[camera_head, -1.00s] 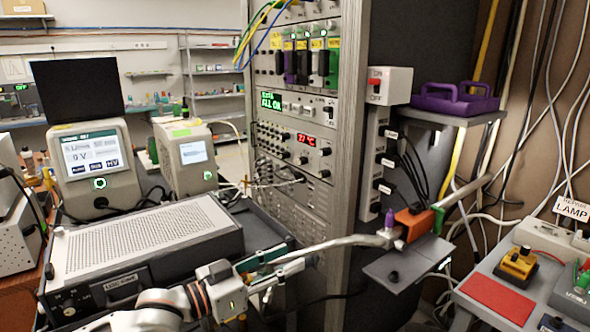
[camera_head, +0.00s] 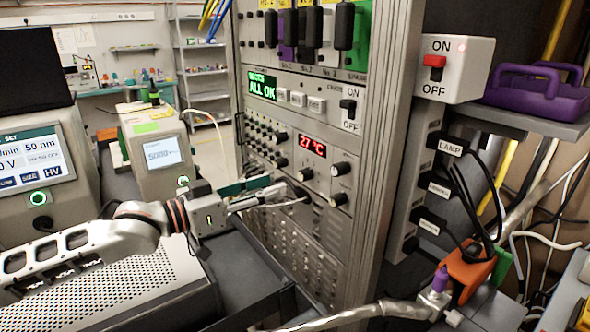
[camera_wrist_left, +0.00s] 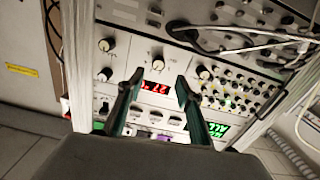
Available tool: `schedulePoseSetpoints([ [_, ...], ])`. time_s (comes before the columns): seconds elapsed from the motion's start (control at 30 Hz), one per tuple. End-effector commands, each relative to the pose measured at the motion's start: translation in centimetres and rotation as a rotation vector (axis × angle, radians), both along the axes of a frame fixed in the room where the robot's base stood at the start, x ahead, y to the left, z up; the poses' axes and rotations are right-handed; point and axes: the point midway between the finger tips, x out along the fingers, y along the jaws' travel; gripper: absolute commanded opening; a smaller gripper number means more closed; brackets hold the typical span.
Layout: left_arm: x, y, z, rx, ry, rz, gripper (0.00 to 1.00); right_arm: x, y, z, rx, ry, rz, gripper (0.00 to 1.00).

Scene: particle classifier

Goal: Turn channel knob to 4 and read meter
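The rack panel (camera_head: 350,150) has a red 27 °C readout (camera_head: 312,146) and several black knobs with pale caps. Two of them, an upper knob (camera_head: 342,169) and a lower knob (camera_head: 339,199), sit right of the readout. I cannot tell which is the channel knob. My left gripper (camera_head: 294,190) is in front of the panel, below the readout, its fingers apart and nothing between them. In the left wrist view the panel appears upside down; the open fingers (camera_wrist_left: 159,78) frame the readout (camera_wrist_left: 154,89), with a knob (camera_wrist_left: 158,63) beyond it. My right gripper is not in view.
Above is a green ALL OK display (camera_head: 262,87). A perforated-top instrument (camera_head: 150,290) lies below my left arm. A white ON/OFF switch box (camera_head: 455,68) and purple tray (camera_head: 535,95) are at right.

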Motion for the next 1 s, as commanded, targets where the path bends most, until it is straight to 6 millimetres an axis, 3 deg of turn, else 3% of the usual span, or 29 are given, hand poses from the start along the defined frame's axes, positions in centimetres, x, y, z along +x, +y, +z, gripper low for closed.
schedulePoseSetpoints([
  [0.3, 2.5, -3.7, -0.1, -0.002, 0.001, -0.002, 0.36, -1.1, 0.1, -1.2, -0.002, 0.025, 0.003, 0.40],
  [0.5, 3.9, -5.5, -0.1, 0.000, 0.000, 0.000, 0.36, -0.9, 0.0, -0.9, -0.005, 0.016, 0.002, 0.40],
  [0.9, 4.4, -6.2, 0.0, 0.000, 0.000, 0.000, 0.36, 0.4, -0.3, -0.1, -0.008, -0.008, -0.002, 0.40],
  [1.0, 4.4, -6.2, 0.0, 0.000, 0.000, 0.000, 0.10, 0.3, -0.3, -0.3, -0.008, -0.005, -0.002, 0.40],
])
